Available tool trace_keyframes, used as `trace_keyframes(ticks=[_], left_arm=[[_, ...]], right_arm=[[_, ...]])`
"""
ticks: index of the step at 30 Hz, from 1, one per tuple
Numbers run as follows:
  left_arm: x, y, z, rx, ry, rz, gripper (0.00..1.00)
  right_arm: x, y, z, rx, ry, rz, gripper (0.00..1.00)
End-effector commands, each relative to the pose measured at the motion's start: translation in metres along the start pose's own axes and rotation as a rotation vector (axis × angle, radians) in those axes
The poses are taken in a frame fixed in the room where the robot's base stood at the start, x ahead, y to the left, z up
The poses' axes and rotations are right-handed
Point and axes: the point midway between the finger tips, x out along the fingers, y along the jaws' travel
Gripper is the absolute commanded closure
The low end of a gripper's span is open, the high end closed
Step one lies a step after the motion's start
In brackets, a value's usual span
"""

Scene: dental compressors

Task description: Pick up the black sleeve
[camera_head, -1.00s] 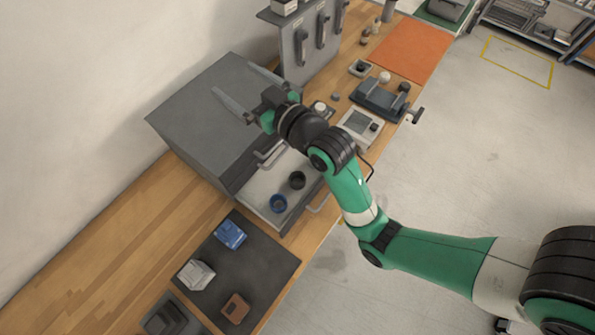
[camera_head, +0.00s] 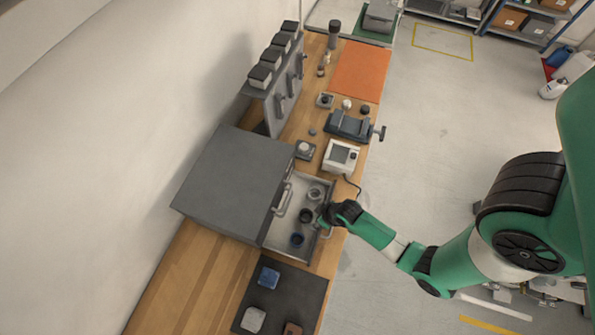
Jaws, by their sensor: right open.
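The black sleeve (camera_head: 306,215), a short dark ring, stands in the open drawer (camera_head: 279,236) of the grey cabinet. A blue ring (camera_head: 297,239) is below it in the picture and a light grey ring (camera_head: 314,193) is above it. My right gripper (camera_head: 322,214) is open at the drawer's right side, just right of the black sleeve. Its fingers are small and partly hidden by the wrist, so I cannot tell whether they touch anything. My left gripper is not in view.
The grey cabinet (camera_head: 235,185) rises left of the drawer. A white device with a screen (camera_head: 341,157) and a dark vise (camera_head: 350,125) stand beyond it. A dark mat (camera_head: 290,292) with blue, white and brown blocks lies nearer. The wooden bench (camera_head: 185,275) is bare at lower left.

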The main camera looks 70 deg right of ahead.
Motion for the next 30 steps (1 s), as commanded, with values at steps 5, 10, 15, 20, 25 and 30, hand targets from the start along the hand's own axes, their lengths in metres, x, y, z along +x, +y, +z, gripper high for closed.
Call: trace_keyframes(ticks=[5,10,15,20,25,30], left_arm=[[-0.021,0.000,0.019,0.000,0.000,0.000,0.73],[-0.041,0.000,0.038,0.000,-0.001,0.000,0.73],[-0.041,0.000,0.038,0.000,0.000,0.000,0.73],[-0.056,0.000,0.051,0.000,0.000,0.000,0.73],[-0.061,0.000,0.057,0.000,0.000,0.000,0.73],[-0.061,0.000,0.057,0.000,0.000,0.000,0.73]], right_arm=[[0.031,0.000,0.002,-0.001,0.003,0.000,0.00],[0.062,0.000,0.001,-0.002,0.003,0.000,0.00],[0.064,0.001,-0.002,-0.001,0.003,0.000,0.00],[0.086,0.003,-0.002,0.000,0.004,0.000,0.00],[0.110,0.005,-0.004,-0.001,0.002,0.000,0.00],[0.115,0.005,-0.005,-0.001,0.003,0.000,0.00]])
